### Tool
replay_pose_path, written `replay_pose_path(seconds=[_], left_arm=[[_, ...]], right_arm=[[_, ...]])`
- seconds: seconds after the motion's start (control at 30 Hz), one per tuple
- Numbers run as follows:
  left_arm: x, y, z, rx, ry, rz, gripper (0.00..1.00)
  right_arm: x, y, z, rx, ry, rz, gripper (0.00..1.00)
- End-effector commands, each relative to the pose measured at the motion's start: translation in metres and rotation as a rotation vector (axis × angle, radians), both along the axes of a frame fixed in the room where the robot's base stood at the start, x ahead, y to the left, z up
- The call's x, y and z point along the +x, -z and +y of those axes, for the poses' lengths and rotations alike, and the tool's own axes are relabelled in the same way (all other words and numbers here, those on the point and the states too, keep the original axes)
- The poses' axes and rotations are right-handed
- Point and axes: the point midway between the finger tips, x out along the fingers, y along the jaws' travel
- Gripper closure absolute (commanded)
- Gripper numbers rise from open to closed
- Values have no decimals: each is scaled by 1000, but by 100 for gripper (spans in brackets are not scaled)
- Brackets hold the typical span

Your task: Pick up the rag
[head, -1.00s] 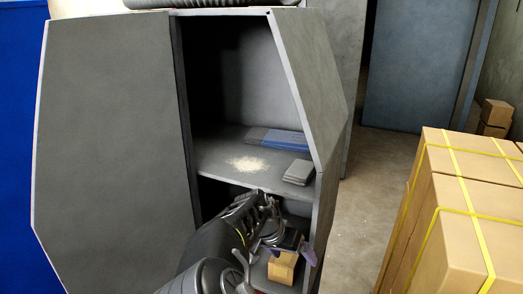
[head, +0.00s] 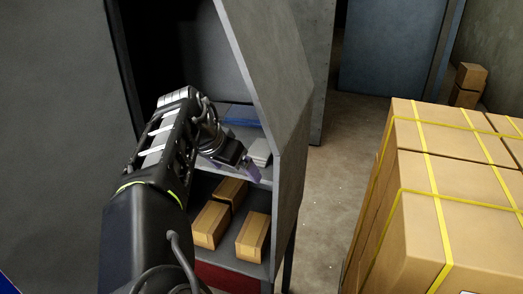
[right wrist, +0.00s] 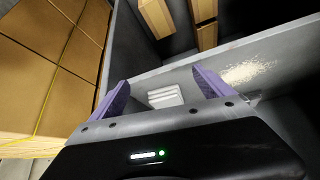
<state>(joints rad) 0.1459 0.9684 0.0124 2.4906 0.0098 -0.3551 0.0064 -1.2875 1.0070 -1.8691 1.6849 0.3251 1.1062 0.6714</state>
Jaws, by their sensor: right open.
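A small grey folded stack that looks like the rag (head: 260,152) lies on the cabinet's middle shelf, near its right wall. It also shows in the right wrist view (right wrist: 165,97), pale and layered, framed between the fingers. My right gripper (head: 250,168) is at the front of that shelf, just left of and in front of the rag. Its purple fingers (right wrist: 163,88) are spread apart with nothing held. The arm hides the left part of the shelf in the head view. My left gripper is not in view.
The cabinet's right side panel (head: 275,90) stands close to the rag. A blue flat item (head: 240,115) lies behind it. Pale powder (right wrist: 246,71) is on the shelf. Strapped boxes (head: 450,180) stand at right; floor between is clear.

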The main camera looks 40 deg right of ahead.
Motion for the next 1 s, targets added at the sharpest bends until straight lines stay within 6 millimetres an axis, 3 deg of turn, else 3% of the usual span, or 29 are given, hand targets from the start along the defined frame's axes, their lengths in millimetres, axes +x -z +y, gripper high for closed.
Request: replay_pose_path(seconds=[0.3, 0.77, 1.0], left_arm=[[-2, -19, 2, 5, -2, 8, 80], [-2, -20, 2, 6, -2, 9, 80], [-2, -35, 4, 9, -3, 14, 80]], right_arm=[[21, -3, -49, 0, 2, 0, 10], [25, -1, -58, -1, 1, 0, 10], [36, -4, -87, -1, 4, 0, 10]])
